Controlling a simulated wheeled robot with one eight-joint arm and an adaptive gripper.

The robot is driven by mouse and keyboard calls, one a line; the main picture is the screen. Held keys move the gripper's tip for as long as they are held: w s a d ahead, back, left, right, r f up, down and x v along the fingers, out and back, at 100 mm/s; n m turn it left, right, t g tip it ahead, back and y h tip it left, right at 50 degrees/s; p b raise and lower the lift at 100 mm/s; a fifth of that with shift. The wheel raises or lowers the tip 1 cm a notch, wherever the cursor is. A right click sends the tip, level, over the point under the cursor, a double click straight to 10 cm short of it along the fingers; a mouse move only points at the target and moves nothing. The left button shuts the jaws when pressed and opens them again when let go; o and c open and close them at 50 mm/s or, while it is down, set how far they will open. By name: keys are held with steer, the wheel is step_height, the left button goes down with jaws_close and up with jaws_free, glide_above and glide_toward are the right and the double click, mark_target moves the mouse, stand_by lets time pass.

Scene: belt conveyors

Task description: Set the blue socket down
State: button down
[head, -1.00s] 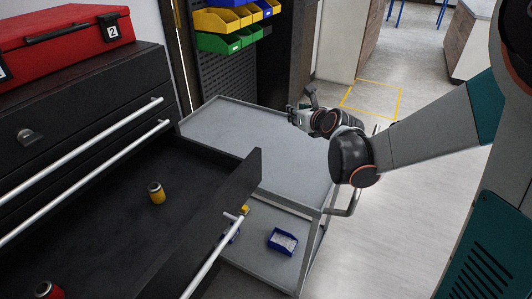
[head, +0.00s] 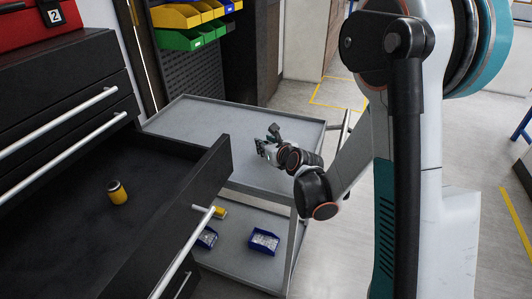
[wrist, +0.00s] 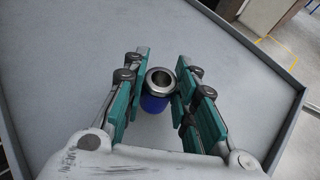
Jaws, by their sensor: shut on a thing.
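The blue socket (wrist: 155,101), with a bare metal ring at its open top, is between the two fingers of my gripper (wrist: 160,92) in the wrist view. The fingers are shut on its sides. Behind it in that view is the grey top of the cart (wrist: 85,60); I cannot tell whether the socket touches it. In the head view my gripper (head: 266,147) is over the right part of the cart top (head: 190,125), and the socket cannot be made out there.
An open black drawer (head: 60,210) at the left holds a yellow socket (head: 117,193). Blue bins (head: 264,242) and a yellow item (head: 219,212) are on the cart's lower shelf. Yellow and green bins (head: 183,40) hang behind. Most of the cart top is clear.

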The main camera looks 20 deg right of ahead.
steer(key=shift+f, duration=1.05)
steer(key=shift+f, duration=0.15)
steer(key=c, duration=1.3)
jaws_free()
